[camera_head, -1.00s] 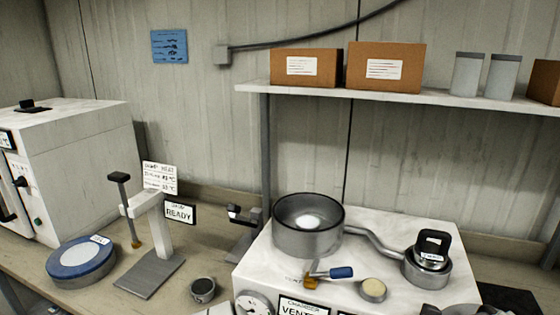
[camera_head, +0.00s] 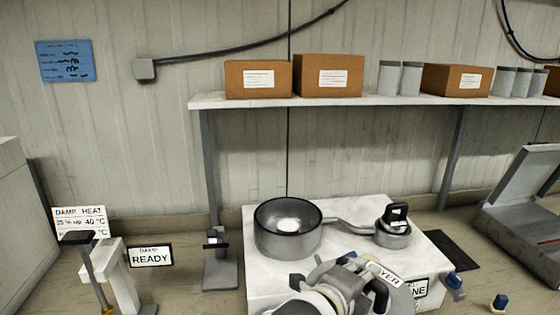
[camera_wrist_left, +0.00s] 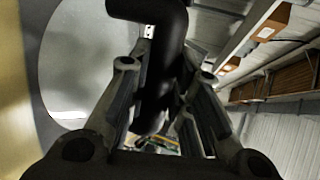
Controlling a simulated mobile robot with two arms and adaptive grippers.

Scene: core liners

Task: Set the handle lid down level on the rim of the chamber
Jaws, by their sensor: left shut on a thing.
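The chamber (camera_head: 287,241) is a round grey metal pot with a dark rim, open at the top, on a white block (camera_head: 262,280) in the head view. My left gripper (camera_head: 352,278) is in front of the block, lower than the chamber and to its right. In the left wrist view the gripper (camera_wrist_left: 160,105) is shut on the black bent handle (camera_wrist_left: 152,14) of the handle lid, whose pale disc (camera_wrist_left: 85,60) shows at the left. The lid is apart from the chamber; its tilt is hard to judge. My right gripper is not in view.
A pipe (camera_head: 350,226) links the chamber to a smaller vessel (camera_head: 393,240) with a black-handled top. A shelf (camera_head: 400,102) with boxes runs above and behind. A stand (camera_head: 120,275) and a "READY" sign (camera_head: 151,256) are at the left. An open grey case (camera_head: 525,190) is at the right.

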